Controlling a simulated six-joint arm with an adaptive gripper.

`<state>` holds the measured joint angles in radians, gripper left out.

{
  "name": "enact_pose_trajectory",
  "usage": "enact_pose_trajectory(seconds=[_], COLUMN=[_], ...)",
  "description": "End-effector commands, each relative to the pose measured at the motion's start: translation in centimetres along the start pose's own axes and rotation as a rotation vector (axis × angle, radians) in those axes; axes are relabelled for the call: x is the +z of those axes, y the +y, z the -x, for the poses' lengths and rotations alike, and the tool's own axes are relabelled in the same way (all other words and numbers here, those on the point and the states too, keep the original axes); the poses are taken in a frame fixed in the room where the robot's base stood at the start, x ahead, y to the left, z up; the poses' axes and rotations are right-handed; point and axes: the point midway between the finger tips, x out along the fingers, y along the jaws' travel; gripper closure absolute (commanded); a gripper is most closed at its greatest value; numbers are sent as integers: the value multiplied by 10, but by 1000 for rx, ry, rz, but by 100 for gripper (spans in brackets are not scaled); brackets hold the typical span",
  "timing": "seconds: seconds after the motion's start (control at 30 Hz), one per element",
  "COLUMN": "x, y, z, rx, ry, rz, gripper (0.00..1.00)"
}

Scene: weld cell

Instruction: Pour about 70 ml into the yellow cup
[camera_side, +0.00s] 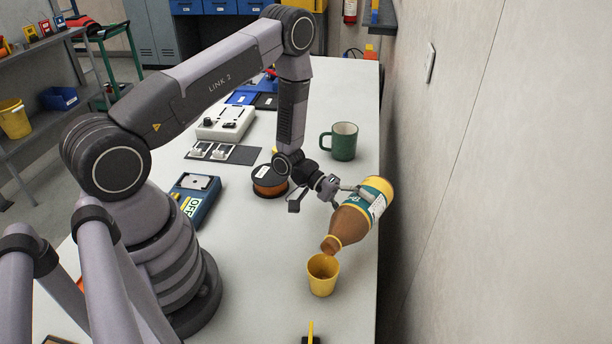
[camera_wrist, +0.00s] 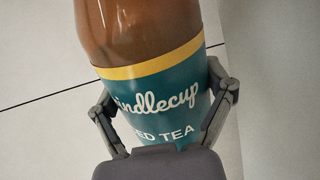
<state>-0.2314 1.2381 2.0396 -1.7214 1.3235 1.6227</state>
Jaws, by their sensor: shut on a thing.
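The yellow cup (camera_side: 322,276) stands upright on the table near its right edge. My gripper (camera_side: 352,190) is shut on a brown bottle (camera_side: 352,222) with a teal and yellow label. The bottle is tilted well over, its mouth down and to the left, just above the cup's opening. No stream shows clearly between mouth and cup, and I cannot tell the level in the cup. In the wrist view the bottle (camera_wrist: 150,90) fills the middle, its label reading "ED TEA", with a finger on each side of it.
A green mug (camera_side: 343,141) stands behind the bottle. A spool (camera_side: 269,182), a blue device (camera_side: 196,196) and a white control box (camera_side: 226,122) lie to the left. A wall rises along the table's right edge. The table around the cup is mostly clear.

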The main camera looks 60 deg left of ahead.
Motion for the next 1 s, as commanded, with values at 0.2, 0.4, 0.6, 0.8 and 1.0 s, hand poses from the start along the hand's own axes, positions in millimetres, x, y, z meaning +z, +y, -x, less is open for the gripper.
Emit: enact_pose_trajectory(seconds=[0.2,0.4,0.6,0.8,1.0], x=[-1,-2,-2,-2,-2], y=[1,1,1,2,2], z=[0,0,0,0,0], rx=[2,2,2,2,2], ry=[1,3,4,7,9], rz=[-7,-11,-18,-25,-34], gripper=[60,60,60,60,60])
